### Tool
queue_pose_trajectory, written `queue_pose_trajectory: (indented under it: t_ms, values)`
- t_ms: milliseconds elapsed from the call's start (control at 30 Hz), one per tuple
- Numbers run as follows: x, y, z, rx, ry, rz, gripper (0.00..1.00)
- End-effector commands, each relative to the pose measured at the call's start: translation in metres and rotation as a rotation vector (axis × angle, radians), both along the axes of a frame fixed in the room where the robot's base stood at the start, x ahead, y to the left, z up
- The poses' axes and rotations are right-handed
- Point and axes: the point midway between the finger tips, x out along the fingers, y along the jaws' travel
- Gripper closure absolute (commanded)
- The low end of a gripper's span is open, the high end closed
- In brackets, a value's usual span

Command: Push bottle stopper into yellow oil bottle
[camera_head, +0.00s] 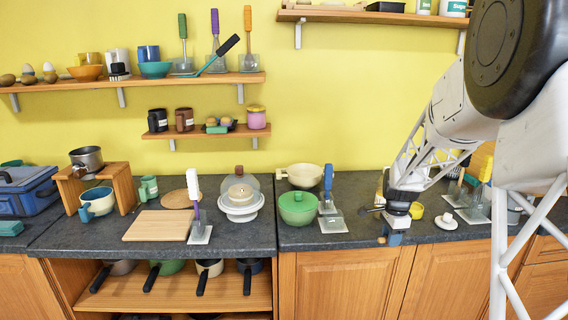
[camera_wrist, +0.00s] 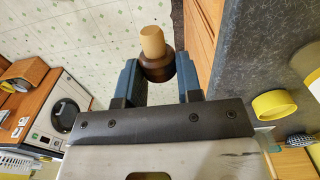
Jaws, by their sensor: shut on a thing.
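My gripper (camera_wrist: 158,80) has blue fingers and is shut on the bottle stopper (camera_wrist: 155,60), a dark brown knob with a tan cork end. In the wrist view the cork points away from the wrist, with floor tiles behind it. In the head view my gripper (camera_head: 393,239) is low at the counter's front edge, and my arm hides much around it. The yellow oil bottle cannot be clearly made out. The stopper is apart from any bottle.
A yellow round item (camera_head: 416,210) lies on the counter just right of my gripper; a yellow ring-like item also shows in the wrist view (camera_wrist: 273,104). A white lidded dish (camera_head: 446,220) stands further right. A green pot (camera_head: 298,208) is to the left. Wooden cabinet fronts (camera_head: 345,285) are below.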

Motion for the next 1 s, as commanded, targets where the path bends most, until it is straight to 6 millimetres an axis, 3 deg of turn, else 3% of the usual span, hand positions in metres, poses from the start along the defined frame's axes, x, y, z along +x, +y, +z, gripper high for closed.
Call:
queue_pose_trajectory:
  t_ms: [367,1000]
  values:
    - [0.041,0.036,0.018,0.0,0.0,0.321,0.89]
    - [0.13,0.144,0.069,-0.001,-0.001,1.162,0.89]
